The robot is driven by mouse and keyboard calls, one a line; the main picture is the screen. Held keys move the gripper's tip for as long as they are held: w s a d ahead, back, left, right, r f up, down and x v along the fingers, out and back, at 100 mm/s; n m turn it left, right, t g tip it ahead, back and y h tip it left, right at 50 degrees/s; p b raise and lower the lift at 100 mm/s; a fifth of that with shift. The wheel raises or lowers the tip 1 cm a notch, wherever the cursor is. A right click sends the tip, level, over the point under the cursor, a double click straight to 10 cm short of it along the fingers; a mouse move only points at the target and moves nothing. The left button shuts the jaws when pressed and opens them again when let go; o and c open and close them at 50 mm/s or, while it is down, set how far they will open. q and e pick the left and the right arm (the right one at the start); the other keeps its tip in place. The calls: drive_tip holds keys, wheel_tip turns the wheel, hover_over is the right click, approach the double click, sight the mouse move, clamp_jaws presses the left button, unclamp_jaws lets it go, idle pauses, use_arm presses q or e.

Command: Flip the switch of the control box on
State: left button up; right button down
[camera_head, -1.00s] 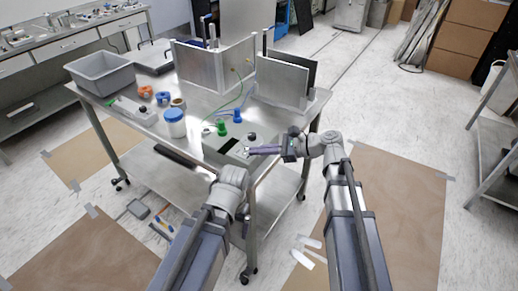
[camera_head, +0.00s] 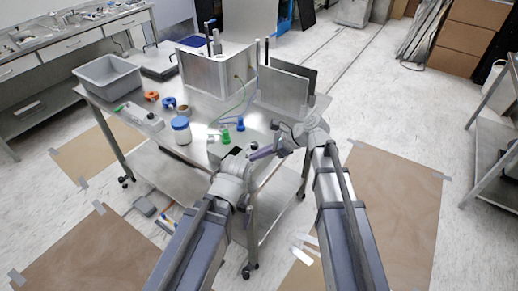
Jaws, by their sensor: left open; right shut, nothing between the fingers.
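The control box (camera_head: 217,149) is a grey box at the table's front right corner. A small black knob (camera_head: 252,145) stands on its top, and a dark patch shows near it. The switch itself is too small to make out.
The floor right of my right arm is open. A metal shelf (camera_head: 490,145) stands far right.

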drive_tip(key=h+p, duration=0.1)
drive_tip(key=w+a+r+g+h+p, duration=0.1)
drive_tip(key=p, duration=0.1)
drive_tip(key=shift+r, duration=0.15)
drive_tip(key=shift+s+d+f+b, duration=0.1)
drive_tip(key=shift+s+f+b, duration=0.1)
drive_tip(key=shift+f+b, duration=0.15)
use_arm(q)
wheel_tip(320, 180, up, 4)
drive_tip(key=shift+f, duration=0.1)
use_arm(e)
drive_tip(key=shift+r, duration=0.1)
drive_tip(key=shift+r+p, duration=0.75)
drive_tip(key=shift+p, duration=0.1)
use_arm(q)
drive_tip(key=shift+r, duration=0.8)
drive_tip(key=shift+r, duration=0.15)
use_arm(e)
drive_tip(key=shift+r, duration=0.1)
